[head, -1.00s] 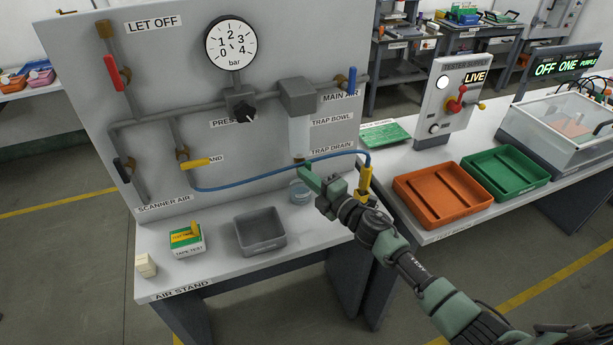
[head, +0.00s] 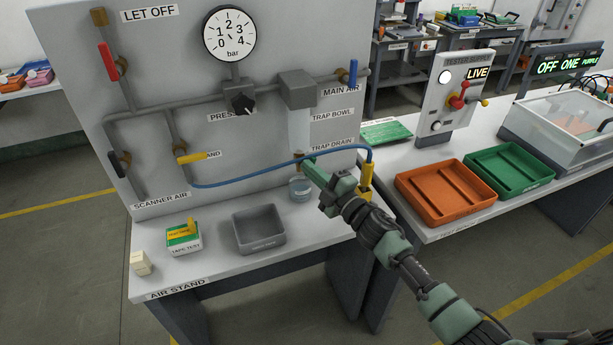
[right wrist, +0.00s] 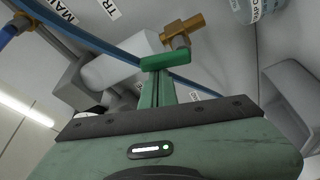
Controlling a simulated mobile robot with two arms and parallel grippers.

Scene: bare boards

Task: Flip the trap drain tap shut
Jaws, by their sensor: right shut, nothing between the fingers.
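The trap drain tap has a brass body (right wrist: 184,29) and a green lever (right wrist: 166,60), seen just beyond my fingertips in the right wrist view. In the head view it sits under the clear trap bowl (head: 299,130), by the TRAP DRAIN label (head: 331,146), largely hidden by my gripper. My right gripper (head: 310,168) is shut and empty. Its fingertips (right wrist: 157,78) are at the lever and seem to touch it; a small gap cannot be ruled out. The lever's exact angle is hard to tell. My left gripper is not in view.
A blue hose (head: 240,182) runs across the panel close above my gripper to a yellow fitting (head: 366,178). A clear jar (head: 300,188) stands below the drain. A grey bin (head: 259,240) stands left of it. The gauge (head: 230,35) hangs above.

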